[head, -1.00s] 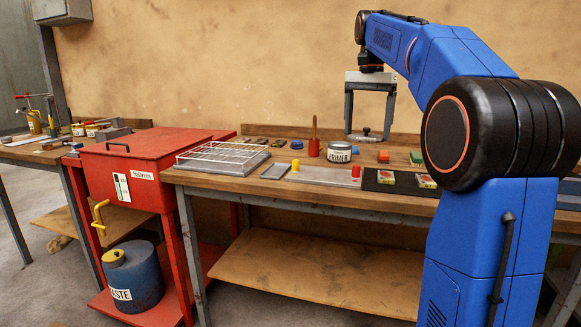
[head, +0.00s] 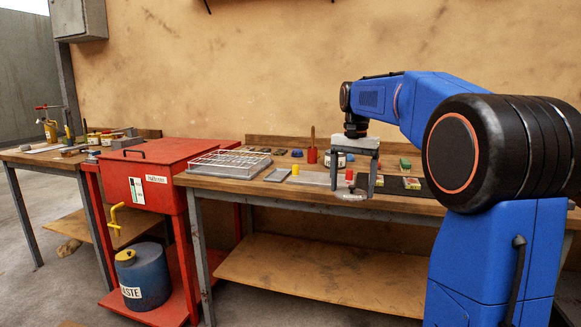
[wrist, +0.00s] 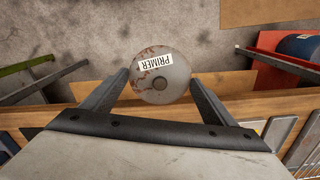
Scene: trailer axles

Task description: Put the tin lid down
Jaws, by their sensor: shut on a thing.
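The tin lid (wrist: 151,92) is a round grey disc with reddish-brown stains and a PRIMER label. My gripper (wrist: 160,78) is shut on its edges, one finger on each side. In the head view the lid (head: 352,197) shows as a thin, roughly level disc between the fingertips of my gripper (head: 352,188). In the wrist view it appears over the bench's front edge, with floor behind it. The primer tin (head: 341,158) stands on the bench, mostly hidden behind my gripper.
The wooden bench (head: 232,187) carries a wire rack (head: 230,160), a grey tray (head: 277,175), a yellow piece (head: 295,170), a red pot (head: 312,156) and a dark mat (head: 400,192). A red cart (head: 150,160) with a blue waste drum (head: 145,275) stands left.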

